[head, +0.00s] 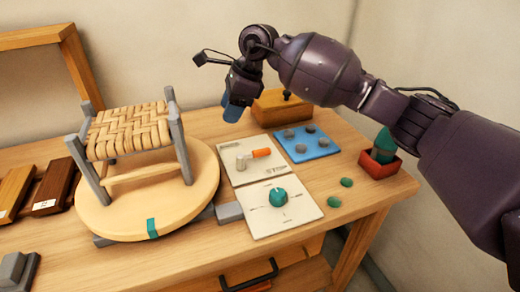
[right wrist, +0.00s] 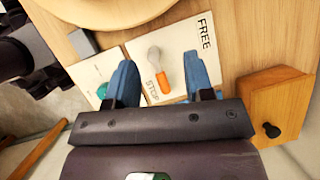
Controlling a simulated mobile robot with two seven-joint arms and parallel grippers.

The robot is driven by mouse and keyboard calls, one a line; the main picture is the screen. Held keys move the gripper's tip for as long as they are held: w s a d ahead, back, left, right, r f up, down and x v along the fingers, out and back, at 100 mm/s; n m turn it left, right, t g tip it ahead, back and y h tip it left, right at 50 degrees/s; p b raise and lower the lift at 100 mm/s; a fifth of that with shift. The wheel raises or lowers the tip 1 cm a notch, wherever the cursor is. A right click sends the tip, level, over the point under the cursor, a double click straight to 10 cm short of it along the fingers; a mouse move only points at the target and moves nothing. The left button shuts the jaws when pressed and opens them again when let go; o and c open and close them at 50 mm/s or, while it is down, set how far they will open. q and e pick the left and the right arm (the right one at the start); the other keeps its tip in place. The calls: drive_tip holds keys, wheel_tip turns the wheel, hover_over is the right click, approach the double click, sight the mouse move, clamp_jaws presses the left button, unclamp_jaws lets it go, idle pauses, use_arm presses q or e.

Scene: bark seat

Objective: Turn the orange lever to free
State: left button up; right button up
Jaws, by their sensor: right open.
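The lever has a grey hub and arm with an orange handle (head: 261,153) and sits on a cream plate (head: 240,175) on the bench. In the right wrist view the orange handle (right wrist: 163,78) lies beside the word STOP, and the word FREE (right wrist: 205,30) is at the plate's other side. My right gripper (head: 233,108) hangs above and behind the plate, with blue fingers pointing down. In the right wrist view its fingers (right wrist: 160,70) are apart, and the handle shows between them, seemingly below the tips. No contact is visible. My left gripper does not show.
A plate with a green knob (head: 278,197) lies in front of the lever plate. A blue tray (head: 308,153) with grey discs and a wooden box (head: 283,107) are to the right and behind. A woven stool (head: 130,135) stands on a round turntable (head: 105,218) at left.

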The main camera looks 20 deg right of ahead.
sight(261, 150)
drive_tip(key=s+d+f+n+g+h, duration=0.2)
drive_tip(key=d+h, duration=0.3)
drive_tip(key=d, duration=0.2)
drive_tip(key=f, duration=0.4)
drive_tip(key=f+b, duration=0.1)
drive_tip(key=f, duration=0.4)
drive_tip(key=shift+w+a+f, duration=0.1)
drive_tip(key=shift+w+f, duration=0.1)
drive_tip(key=shift+f, duration=0.7)
clamp_jaws()
